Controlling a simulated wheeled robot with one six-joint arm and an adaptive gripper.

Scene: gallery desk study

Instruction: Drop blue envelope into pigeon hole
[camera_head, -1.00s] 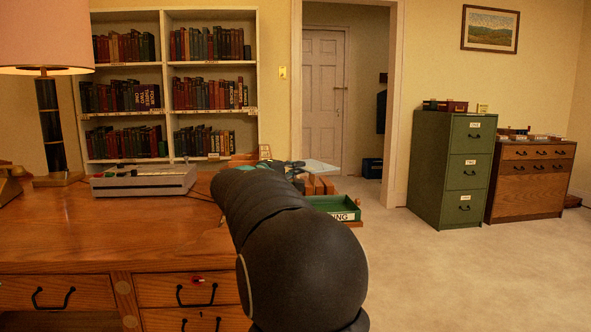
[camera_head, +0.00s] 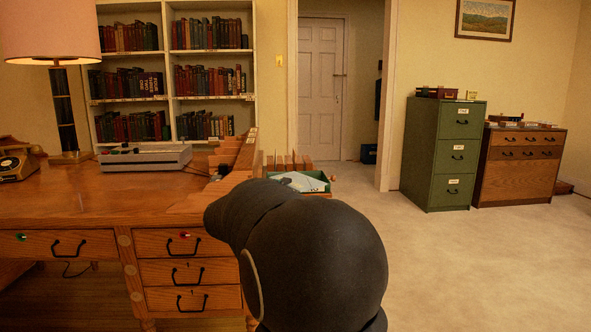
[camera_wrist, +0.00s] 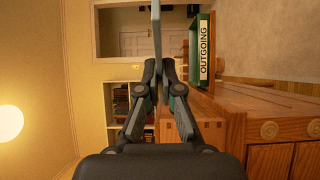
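In the wrist view my gripper (camera_wrist: 158,68) has its fingers closed together on a thin, pale blue-grey sheet seen edge-on, which looks like the blue envelope (camera_wrist: 157,28). It extends past the fingertips. In the head view my dark arm covers much of the desk's right end and largely hides the gripper. A wooden rack with upright dividers (camera_head: 245,153), which looks like the pigeon holes, stands at the desk's right end. Its openings are not clearly visible.
A green tray marked OUTGOING (camera_wrist: 203,52) lies beyond the rack; in the head view a pale sheet (camera_head: 300,181) shows at it. The desk (camera_head: 110,195) bears a grey machine (camera_head: 146,158), a lamp (camera_head: 62,110) and a telephone (camera_head: 18,162). Open carpet lies right.

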